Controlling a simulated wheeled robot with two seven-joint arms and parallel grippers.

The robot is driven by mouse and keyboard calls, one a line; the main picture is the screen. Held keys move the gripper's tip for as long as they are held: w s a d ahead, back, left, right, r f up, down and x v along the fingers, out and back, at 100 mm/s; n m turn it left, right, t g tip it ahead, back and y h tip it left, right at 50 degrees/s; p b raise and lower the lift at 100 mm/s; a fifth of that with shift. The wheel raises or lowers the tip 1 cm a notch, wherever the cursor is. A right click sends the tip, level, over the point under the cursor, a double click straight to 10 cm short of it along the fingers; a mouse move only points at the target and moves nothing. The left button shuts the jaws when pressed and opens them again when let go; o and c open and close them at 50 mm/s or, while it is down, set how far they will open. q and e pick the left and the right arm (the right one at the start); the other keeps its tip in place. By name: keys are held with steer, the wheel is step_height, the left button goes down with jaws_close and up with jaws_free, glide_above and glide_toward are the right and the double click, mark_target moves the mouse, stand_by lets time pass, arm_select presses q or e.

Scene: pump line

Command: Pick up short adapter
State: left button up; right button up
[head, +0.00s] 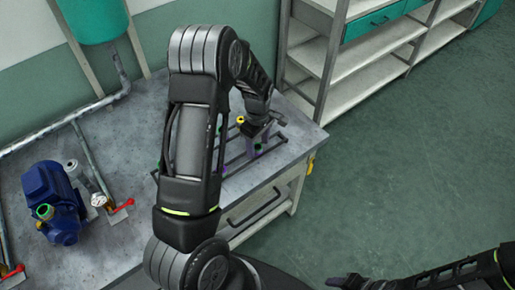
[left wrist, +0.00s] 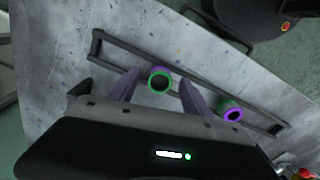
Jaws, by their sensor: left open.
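In the left wrist view a short tubular piece with a green ring end (left wrist: 159,81) stands in a dark rack (left wrist: 118,50), between the fingers of my left gripper (left wrist: 159,77). The gripper is open, and I see no clear contact. A second piece with a purple ring end (left wrist: 232,114) stands in the rack, right of the fingers. I cannot tell for sure which is the short adapter. In the head view my left gripper (head: 262,138) is over the rack near the bench's right end. My right gripper (head: 352,282) is at the bottom edge, away from the bench.
A blue pump (head: 52,200) stands on the grey bench (head: 120,150) at left, beside a gauge (head: 98,199) and red-handled valves (head: 122,211). Pipes run along the back under a green tank (head: 95,18). Shelves (head: 330,65) stand behind. The floor at right is clear.

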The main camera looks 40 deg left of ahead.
arm_select(q)
steer(key=shift+c, duration=0.3)
jaws_close()
stand_by(0.5)
